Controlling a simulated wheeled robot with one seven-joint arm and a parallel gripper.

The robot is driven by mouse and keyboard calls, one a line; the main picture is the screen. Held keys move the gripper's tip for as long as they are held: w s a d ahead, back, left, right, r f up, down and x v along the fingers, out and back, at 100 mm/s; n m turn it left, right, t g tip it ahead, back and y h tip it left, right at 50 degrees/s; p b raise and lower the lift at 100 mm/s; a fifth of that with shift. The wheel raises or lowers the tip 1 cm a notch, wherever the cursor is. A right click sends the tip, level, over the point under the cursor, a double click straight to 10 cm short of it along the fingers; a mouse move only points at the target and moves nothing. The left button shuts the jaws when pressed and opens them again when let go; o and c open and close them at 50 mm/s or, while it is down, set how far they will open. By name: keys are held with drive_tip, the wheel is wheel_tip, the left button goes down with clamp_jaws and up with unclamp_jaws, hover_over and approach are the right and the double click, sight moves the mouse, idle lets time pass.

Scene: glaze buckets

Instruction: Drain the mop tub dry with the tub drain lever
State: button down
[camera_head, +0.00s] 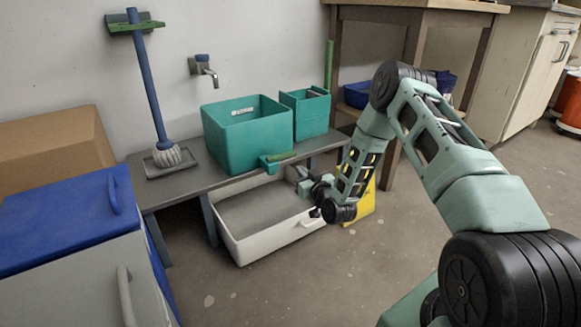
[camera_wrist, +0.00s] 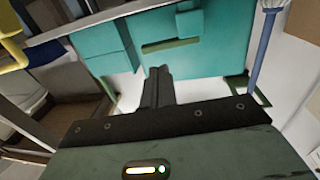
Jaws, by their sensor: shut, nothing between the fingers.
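The large teal tub (camera_head: 240,145) stands on a low grey bench; its water level cannot be seen. A teal spout with a green lever (camera_head: 280,156) juts from its front lower edge. In the wrist view the tub wall (camera_wrist: 215,60) fills the upper middle, with the green lever bar (camera_wrist: 170,45) across it. My gripper (camera_head: 294,172) is beside the spout on its right in the head view, just above the white basin. In the wrist view my gripper (camera_wrist: 158,72) is shut and empty, its tips pointing at the tub just below the bar. Contact cannot be told.
A white basin (camera_head: 268,249) with a grey inside sits on the floor under the bench (camera_head: 190,187). A smaller teal bucket (camera_head: 312,118) stands right of the tub, a blue-handled mop (camera_head: 147,85) left. A yellow object (camera_head: 364,203) stands behind my arm. Floor in front is clear.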

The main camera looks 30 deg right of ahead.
sight(288, 155)
drive_tip(key=w+b, duration=0.1)
drive_tip(key=w, duration=0.1)
drive_tip(key=w+b, duration=0.1)
drive_tip(key=w, duration=0.2)
drive_tip(key=w+b, duration=0.1)
drive_tip(key=w, duration=0.1)
drive_tip(key=shift+w+d+f+b, duration=0.1)
drive_tip(key=shift+w+d+b, duration=0.2)
drive_tip(key=shift+d+b, duration=0.1)
drive_tip(key=shift+w, duration=0.15)
drive_tip(key=shift+w+d+r+p, duration=0.15)
drive_tip(key=shift+w+r+p, duration=0.2)
drive_tip(key=shift+w+p, duration=0.4)
drive_tip(key=shift+d+f, duration=0.1)
drive_tip(key=shift+d, duration=0.05)
